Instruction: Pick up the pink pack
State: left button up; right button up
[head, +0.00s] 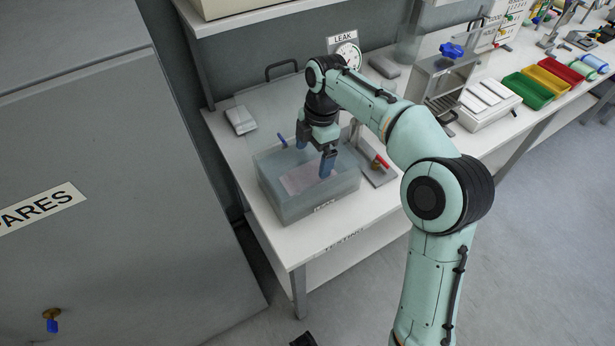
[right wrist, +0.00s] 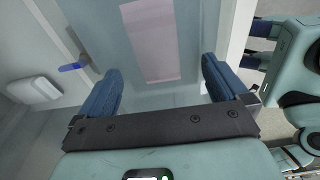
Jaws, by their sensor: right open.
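The pink pack (head: 300,181) lies flat inside a clear, grey-tinted tank (head: 283,207) on the white bench. It looks pale through the tank or its contents. In the right wrist view the pack (right wrist: 150,40) shows ahead, between the finger lines but beyond the tips. My right gripper (head: 316,155) is over the tank, pointing down, open and empty. Its blue fingers (right wrist: 160,80) stand wide apart and do not touch the pack. My left gripper (right wrist: 257,45) shows at the right of the right wrist view, its blue fingers apart with nothing visible between them.
A blue-handled valve (head: 282,140) sits at the tank's back edge. A red-handled fixture (head: 381,162) stands right of the tank, and a gauge marked LEAK (head: 348,55) behind. A grey box (head: 241,120) lies at left. Coloured bins (head: 528,90) are far right.

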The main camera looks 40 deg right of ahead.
aim_at(308, 172)
jog(key=f, duration=0.4)
jog(key=a+f+b, duration=0.1)
jog(key=f, duration=0.1)
jog(key=shift+w+f, duration=0.2)
jog(key=shift+w, duration=0.1)
jog(key=c, duration=1.2)
jog(key=shift+r, duration=0.1)
jog(key=shift+c, duration=0.2)
